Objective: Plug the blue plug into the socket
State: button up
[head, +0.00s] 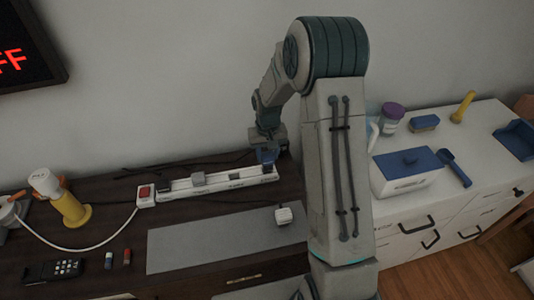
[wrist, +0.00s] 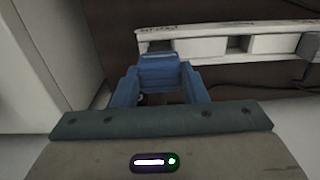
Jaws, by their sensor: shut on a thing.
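The blue plug (wrist: 162,66) is held between the blue fingers of my gripper (wrist: 160,88), which are shut on it. In the head view my gripper (head: 266,152) is over the right end of the white power strip (head: 222,184), with blue showing at its tip. In the wrist view the plug overlaps the near edge of the strip (wrist: 270,44). A dark square opening (wrist: 237,44) shows in the strip to the right of the plug. The plug's prongs are hidden, so I cannot tell whether they are in a socket.
A white plug (head: 283,215) lies on the grey mat (head: 200,243). A yellow-based item (head: 72,211) stands left. A white cabinet (head: 440,190) with a blue-lidded box (head: 408,172) is right.

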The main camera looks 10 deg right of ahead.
aim_at(268, 162)
jog(key=shift+f+b, duration=1.65)
jog(key=shift+f, duration=0.45)
jog(key=o, duration=1.1)
jog(key=shift+c, duration=0.2)
jog(key=shift+r, duration=0.1)
notch_tip(268, 162, up, 13)
jog(key=shift+f, duration=0.1)
jog(key=shift+r, duration=0.5)
jog(key=s+r+t, duration=0.1)
jog(key=s+r, duration=0.2)
jog(key=s, duration=0.9)
jog(key=s+r+t, duration=0.1)
jog(key=s+r, duration=0.2)
jog(key=s, duration=1)
jog(key=shift+s+a+r+t, duration=0.15)
jog(key=shift+s+r+t, duration=0.15)
jog(key=shift+t, duration=0.1)
